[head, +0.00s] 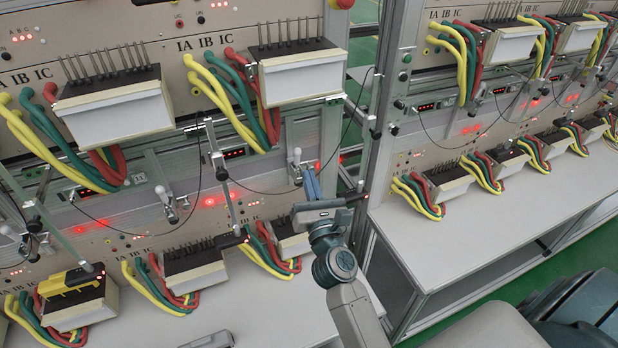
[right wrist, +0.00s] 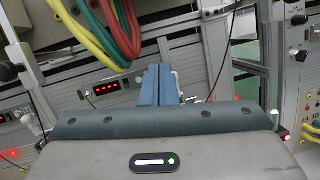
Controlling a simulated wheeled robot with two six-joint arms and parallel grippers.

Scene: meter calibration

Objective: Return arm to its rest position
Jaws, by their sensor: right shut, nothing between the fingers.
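My right gripper (head: 312,184) is in the middle of the head view, in front of the lower part of the meter rack. Its two blue fingers are shut together with nothing between them. They also show in the right wrist view (right wrist: 158,85), pointing toward the rack's metal rail. The right arm (head: 352,305) comes up from the bottom of the head view. A clamp lever (head: 296,165) stands close to the left of the fingers; I cannot tell whether they touch. My left gripper is not in view.
The rack holds white meters (head: 115,112) with yellow, green and red cables. Smaller meters (head: 193,265) stand along the lower row. A second rack with a white bench (head: 450,235) is at the right. A metal post (head: 385,110) stands between the racks. Thin black wires hang near the gripper.

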